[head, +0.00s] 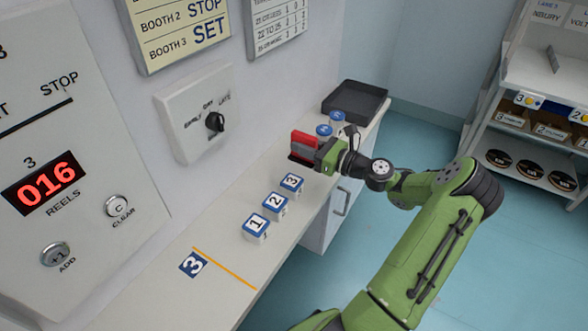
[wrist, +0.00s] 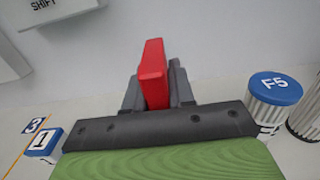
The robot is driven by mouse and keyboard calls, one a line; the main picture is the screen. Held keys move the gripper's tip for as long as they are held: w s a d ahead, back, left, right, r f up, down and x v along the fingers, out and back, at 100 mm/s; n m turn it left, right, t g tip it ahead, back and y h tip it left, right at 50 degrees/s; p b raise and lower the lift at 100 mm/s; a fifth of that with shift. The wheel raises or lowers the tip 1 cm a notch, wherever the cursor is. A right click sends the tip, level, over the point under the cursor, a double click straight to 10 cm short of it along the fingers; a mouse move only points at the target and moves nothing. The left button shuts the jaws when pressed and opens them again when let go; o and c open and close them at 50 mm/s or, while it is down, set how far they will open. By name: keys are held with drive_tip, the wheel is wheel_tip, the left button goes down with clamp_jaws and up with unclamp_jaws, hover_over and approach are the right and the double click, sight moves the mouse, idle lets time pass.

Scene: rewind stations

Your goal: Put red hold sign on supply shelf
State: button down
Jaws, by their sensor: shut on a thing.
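The red hold sign (head: 303,140) is a small red block held in my gripper (head: 303,157), above the counter near the wall. In the wrist view the red sign (wrist: 153,73) stands between the dark fingers of my gripper (wrist: 155,92), which are shut on it. Its lower part is hidden by the fingers, and I see no writing on it. A white shelf unit (head: 530,75), which may be the supply shelf, stands at the upper right of the head view, well away from my gripper.
Blocks numbered 1 (head: 256,226), 2 (head: 275,206) and 3 (head: 291,185) stand on the counter (head: 180,285). Blue-topped canisters (head: 324,131) and a dark tray (head: 355,101) are at its far end. The shelf unit holds labelled bins (head: 511,119) and dark reels (head: 530,167). Blue floor (head: 420,125) lies clear between.

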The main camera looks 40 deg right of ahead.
wheel_tip(320, 180, down, 8)
drive_tip(key=b, duration=0.2)
drive_tip(key=shift+b, duration=0.35)
drive_tip(key=c, duration=1.2)
unclamp_jaws()
drive_tip(key=shift+c, duration=0.2)
drive_tip(key=shift+r, duration=0.15)
drive_tip(key=p+v, duration=0.2)
drive_tip(key=v, duration=1)
drive_tip(key=shift+p, duration=0.35)
